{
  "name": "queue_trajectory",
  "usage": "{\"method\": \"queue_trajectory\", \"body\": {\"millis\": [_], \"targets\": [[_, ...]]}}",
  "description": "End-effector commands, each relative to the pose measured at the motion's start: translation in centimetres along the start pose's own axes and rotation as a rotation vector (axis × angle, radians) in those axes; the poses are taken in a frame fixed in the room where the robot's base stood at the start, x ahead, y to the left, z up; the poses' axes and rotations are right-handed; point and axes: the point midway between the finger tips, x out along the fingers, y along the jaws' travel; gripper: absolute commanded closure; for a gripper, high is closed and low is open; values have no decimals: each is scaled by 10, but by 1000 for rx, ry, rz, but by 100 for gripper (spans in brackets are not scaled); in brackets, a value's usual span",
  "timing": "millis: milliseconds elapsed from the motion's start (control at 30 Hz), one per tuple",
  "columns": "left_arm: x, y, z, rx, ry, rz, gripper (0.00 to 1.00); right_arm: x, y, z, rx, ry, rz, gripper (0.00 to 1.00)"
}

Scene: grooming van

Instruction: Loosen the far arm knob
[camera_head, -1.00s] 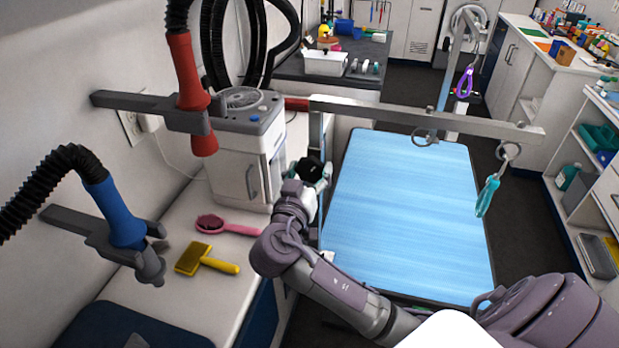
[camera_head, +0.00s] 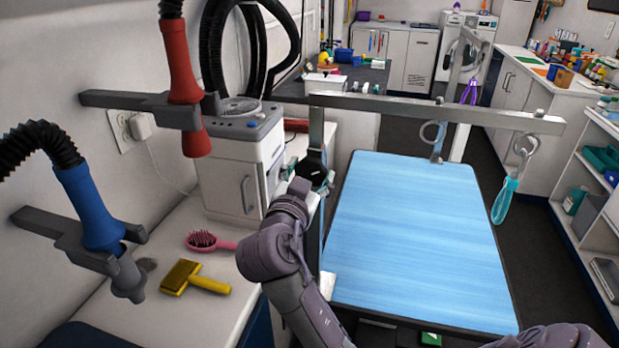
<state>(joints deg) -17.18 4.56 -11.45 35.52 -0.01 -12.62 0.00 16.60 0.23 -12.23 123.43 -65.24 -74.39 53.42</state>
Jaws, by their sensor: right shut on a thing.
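A black knob (camera_head: 312,173) shows at the left post (camera_head: 316,135) of the grooming arm, beside the blue table. The grey horizontal bar (camera_head: 400,107) runs from this post to the right above the table. A second upright post (camera_head: 468,65) stands at the far end of the table, and a knob on it is not clear to see.
The blue table (camera_head: 415,230) is bare. A ring (camera_head: 521,148) with a teal loop (camera_head: 505,200) hangs from the bar. A pink brush (camera_head: 203,240) and a yellow brush (camera_head: 182,276) lie on the left counter. Red (camera_head: 181,70) and blue (camera_head: 91,205) dryer nozzles jut from the wall.

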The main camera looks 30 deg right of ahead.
Motion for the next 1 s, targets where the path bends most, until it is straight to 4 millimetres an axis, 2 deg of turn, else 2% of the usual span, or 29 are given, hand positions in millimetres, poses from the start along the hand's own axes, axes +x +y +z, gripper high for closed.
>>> {"method": "queue_trajectory", "body": {"millis": [233, 267, 400, 767, 1000], "targets": [[0, 0, 0, 0, 0, 0, 60, 0, 0, 0, 0, 0, 0, 69], [0, 0, 0, 0, 0, 0, 60, 0, 0, 0, 0, 0, 0, 29], [0, 0, 0, 0, 0, 0, 60, 0, 0, 0, 0, 0, 0, 9], [0, -3, 2, 1, -2, -3, 60, -4, 0, 0, 0, -1, -1, 9], [0, -1, 1, 0, -1, -1, 60, -40, -1, 2, 1, -5, -3, 9]]}}
